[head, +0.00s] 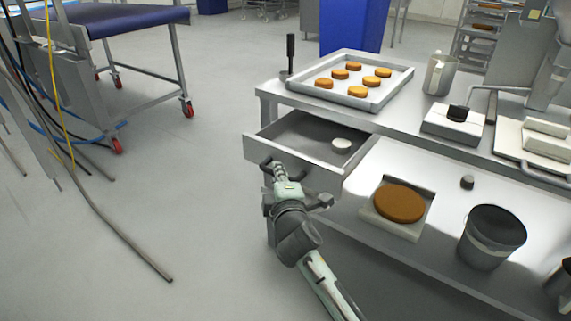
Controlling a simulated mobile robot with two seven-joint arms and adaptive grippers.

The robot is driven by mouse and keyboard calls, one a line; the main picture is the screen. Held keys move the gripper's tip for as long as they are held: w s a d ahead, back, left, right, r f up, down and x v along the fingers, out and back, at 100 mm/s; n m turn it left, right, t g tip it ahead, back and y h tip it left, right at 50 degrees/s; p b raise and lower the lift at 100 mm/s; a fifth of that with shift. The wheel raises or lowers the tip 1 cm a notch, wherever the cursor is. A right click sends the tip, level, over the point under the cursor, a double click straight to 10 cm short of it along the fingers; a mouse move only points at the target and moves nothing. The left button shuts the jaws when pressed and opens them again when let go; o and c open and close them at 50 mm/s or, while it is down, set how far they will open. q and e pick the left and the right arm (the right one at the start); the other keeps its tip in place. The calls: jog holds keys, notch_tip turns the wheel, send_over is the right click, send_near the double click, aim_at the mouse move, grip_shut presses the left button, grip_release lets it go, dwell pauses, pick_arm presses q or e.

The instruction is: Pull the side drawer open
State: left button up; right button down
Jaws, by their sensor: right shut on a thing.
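The side drawer (258,148) is a grey metal drawer under the left end of the steel table. It stands open, pulled out to the left, and a small white round thing (341,144) lies inside it. My right gripper (272,168) is at the outer face of the drawer and is shut on its dark handle. The fingertips are small in the picture and partly hidden by the gripper body. My left gripper is not in view.
On the steel tabletop (405,108) stand a tray (351,99) of round cakes, a metal jug (439,74) and a scale-like device (453,125). A lower shelf holds a large round cake (400,202) and a dark bucket (491,237). The floor (200,200) left of the drawer is clear.

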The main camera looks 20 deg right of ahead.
jog(key=shift+s+a, duration=0.65)
jog(key=shift+a, duration=0.2)
jog(key=shift+s+a, duration=0.65)
jog(key=shift+a, duration=0.15)
jog(key=c, duration=1.5)
grip_release()
jog(key=shift+c, duration=0.2)
jog(key=s+a+r, duration=0.1)
jog(key=s, duration=1.1)
jog(key=shift+a+r, duration=0.15)
jog(key=shift+r, duration=0.25)
jog(key=shift+f, duration=0.1)
